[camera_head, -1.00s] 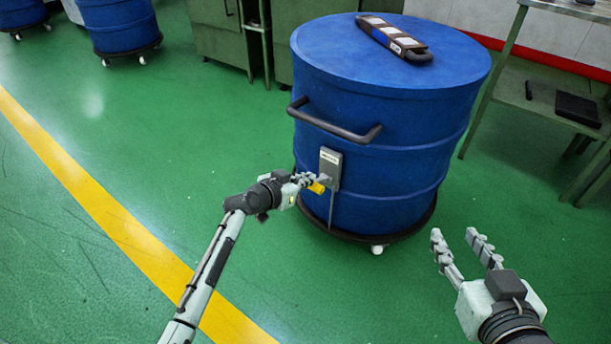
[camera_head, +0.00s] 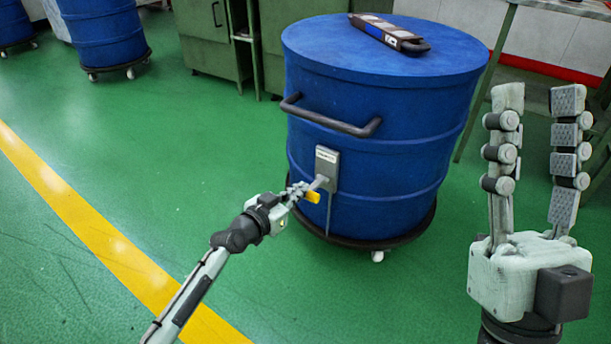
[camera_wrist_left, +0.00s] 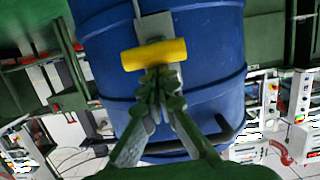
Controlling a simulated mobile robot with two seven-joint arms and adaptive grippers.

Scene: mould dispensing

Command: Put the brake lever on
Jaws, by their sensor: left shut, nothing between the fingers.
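The brake lever has a yellow grip (camera_head: 313,197) and a grey arm that joins a grey box (camera_head: 326,168) on the side of the blue drum (camera_head: 375,195). My left gripper (camera_head: 300,190) is shut and empty, with its fingertips close beside the lever. In the left wrist view, the yellow grip (camera_wrist_left: 153,55) lies crosswise just beyond the closed fingertips (camera_wrist_left: 158,78); I cannot tell if they touch it. My right gripper (camera_head: 538,95) is open and empty, raised to the right of the drum.
The drum stands on a dark wheeled base and has a black handle (camera_head: 330,120). A dark handheld device (camera_head: 388,35) lies on its lid. Green cabinets (camera_head: 212,40) stand behind, and more blue drums (camera_head: 105,35) stand at the back left. Green floor is clear at the left.

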